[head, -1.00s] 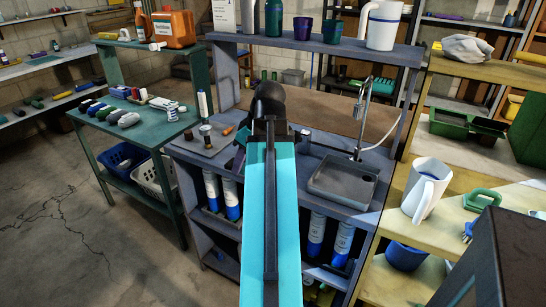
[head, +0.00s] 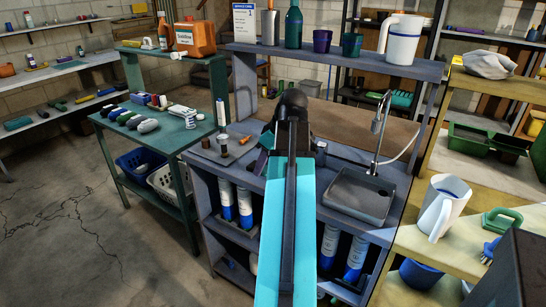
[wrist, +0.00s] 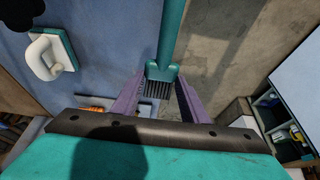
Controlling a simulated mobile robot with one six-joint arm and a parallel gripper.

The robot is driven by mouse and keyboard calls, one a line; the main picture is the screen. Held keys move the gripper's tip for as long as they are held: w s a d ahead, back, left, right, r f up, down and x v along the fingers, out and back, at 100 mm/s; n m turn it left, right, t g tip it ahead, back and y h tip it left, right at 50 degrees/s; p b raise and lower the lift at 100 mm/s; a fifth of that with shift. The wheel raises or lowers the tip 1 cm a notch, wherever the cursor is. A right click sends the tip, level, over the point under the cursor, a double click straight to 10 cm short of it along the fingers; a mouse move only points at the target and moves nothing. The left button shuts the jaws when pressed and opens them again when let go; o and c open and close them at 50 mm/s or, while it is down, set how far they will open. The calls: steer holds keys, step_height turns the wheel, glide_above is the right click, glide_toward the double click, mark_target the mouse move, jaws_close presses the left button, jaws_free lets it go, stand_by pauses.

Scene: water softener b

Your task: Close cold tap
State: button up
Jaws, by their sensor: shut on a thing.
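A metal tap (head: 380,130) with a curved spout and a pale hose stands at the right of the blue-grey bench, behind the grey sink (head: 360,194). I cannot make out a separate cold tap handle in either view. My gripper (wrist: 158,98) shows two purple fingers in the wrist view, shut on a teal-handled brush (wrist: 172,45) with dark bristles between them. In the head view my arm and dark wrist hide the brush and the middle of the bench. My gripper is left of the sink and apart from the tap.
The bench's upper shelf (head: 340,62) carries bottles, cups and a white jug (head: 403,38). A green table (head: 165,140) stands at left, and a yellow bench at right holds another white jug (head: 441,205). Small spools lie left of my arm.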

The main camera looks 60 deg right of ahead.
steer(key=shift+w+d+f+p, duration=0.2)
steer(key=shift+w+d, duration=0.4)
steer(key=shift+d, duration=1)
steer(key=shift+w+d+f+p, duration=0.2)
steer(key=shift+w+d, duration=0.45)
steer(key=shift+d, duration=0.9)
steer(key=shift+w+d+f+p, duration=0.15)
steer(key=shift+w+d, duration=0.45)
steer(key=shift+d, duration=1)
steer(key=shift+d, duration=0.1)
steer(key=shift+w+d, duration=0.25)
steer(key=shift+d, duration=0.2)
steer(key=shift+f+p, duration=0.45)
steer(key=shift+f, duration=1.3)
steer(key=shift+f, duration=0.15)
steer(key=o, duration=1.1)
steer(key=shift+r, duration=0.2)
steer(key=shift+b+v, duration=0.5)
steer(key=shift+v, duration=5.45)
